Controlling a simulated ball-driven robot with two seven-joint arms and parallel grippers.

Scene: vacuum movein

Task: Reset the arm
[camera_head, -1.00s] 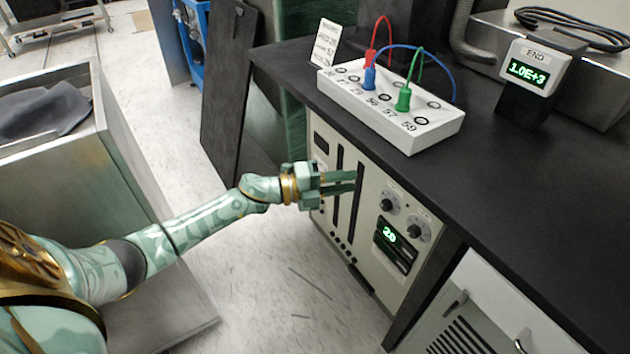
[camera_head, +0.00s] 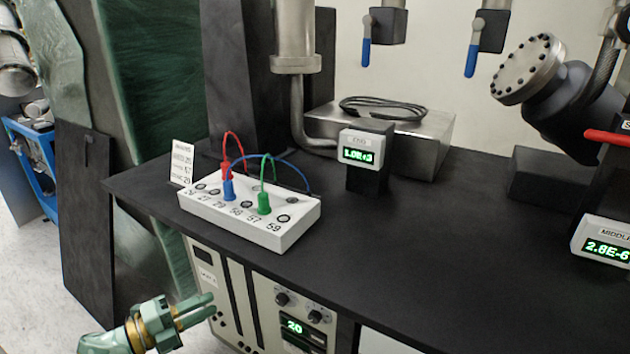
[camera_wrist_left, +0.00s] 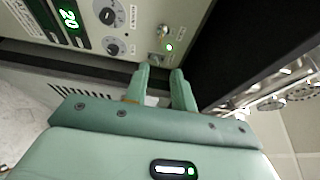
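My left arm comes in at the bottom left of the head view. Its green left gripper (camera_head: 204,309) is empty, with its two fingers a little apart. In that view it is in front of the left part of the beige control panel (camera_head: 262,318) under the counter. In the left wrist view the two fingers (camera_wrist_left: 163,76) point up at the panel, just below a small switch and a lit green lamp (camera_wrist_left: 169,47). I cannot tell whether they touch anything. My right gripper is in neither view.
A white socket box (camera_head: 290,236) with red, blue and green cables stands on the black counter (camera_head: 430,270). Behind it is a gauge display (camera_head: 363,150) marked END. Another gauge (camera_head: 603,240) is at the right. A dark board (camera_head: 88,235) leans at the left.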

